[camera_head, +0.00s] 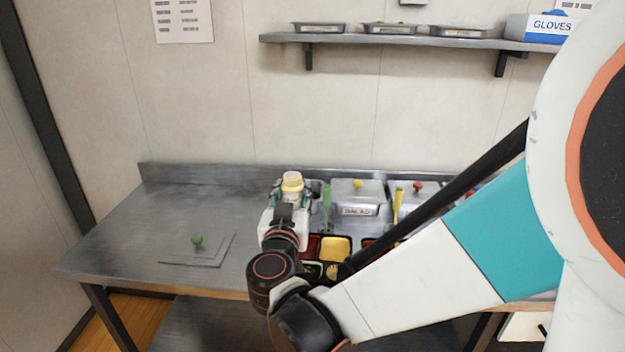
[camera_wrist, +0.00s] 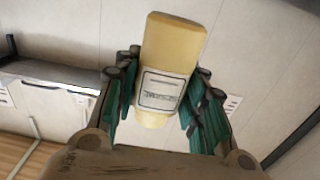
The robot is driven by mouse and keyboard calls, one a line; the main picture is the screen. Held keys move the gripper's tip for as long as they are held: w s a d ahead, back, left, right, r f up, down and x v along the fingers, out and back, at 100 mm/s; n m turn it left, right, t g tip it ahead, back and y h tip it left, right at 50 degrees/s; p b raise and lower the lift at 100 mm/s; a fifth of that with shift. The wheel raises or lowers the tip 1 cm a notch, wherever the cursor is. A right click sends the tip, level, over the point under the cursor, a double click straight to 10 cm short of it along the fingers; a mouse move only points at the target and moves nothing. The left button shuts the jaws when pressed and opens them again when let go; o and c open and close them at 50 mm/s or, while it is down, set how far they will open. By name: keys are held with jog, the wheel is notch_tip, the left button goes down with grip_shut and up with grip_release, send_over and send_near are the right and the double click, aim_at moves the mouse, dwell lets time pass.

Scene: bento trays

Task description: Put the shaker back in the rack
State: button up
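The shaker (camera_wrist: 174,43) is a pale yellow bottle with a white label, held between the teal finger pads of my gripper (camera_wrist: 163,98). The pads flank it on both sides in the wrist view. In the head view the shaker (camera_head: 292,182) shows as a cream and yellow top above my gripper (camera_head: 291,192), over the back of the steel counter. I cannot make out a rack in either view; my arm hides part of the counter's right side.
A steel lid with a green knob (camera_head: 197,240) lies on the left counter. A tray with food compartments (camera_head: 320,236) sits beside my wrist. Lidded pans (camera_head: 347,193), a green utensil (camera_head: 327,205) and a yellow utensil (camera_head: 398,208) stand behind. A wall shelf (camera_head: 400,40) is above.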

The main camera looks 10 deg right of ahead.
jog(key=shift+s+r+p, duration=0.1)
jog(key=shift+p, duration=0.25)
jog(key=shift+m+g+p, duration=0.6)
jog(key=shift+p, duration=0.25)
jog(key=m+g+y+p, duration=0.1)
jog(key=p, duration=0.1)
jog(key=m+g+p, duration=0.1)
jog(key=p, duration=0.1)
jog(key=shift+f+y, duration=0.25)
jog(key=shift+y, duration=0.15)
jog(key=p, duration=0.1)
jog(key=m+g+y+p, duration=0.1)
jog(key=shift+f+m+g+p, duration=0.3)
jog(key=shift+p, duration=0.1)
jog(key=shift+f+m+g+y+p, duration=0.25)
jog(key=shift+m+g+y+p, duration=0.2)
jog(key=shift+y+p, duration=0.25)
jog(key=s+d+f+y, duration=0.1)
jog(key=s+d+f, duration=0.3)
jog(key=d, duration=0.5)
jog(key=shift+d+n, duration=0.3)
jog(key=shift+n, duration=0.15)
jog(key=shift+f, duration=0.1)
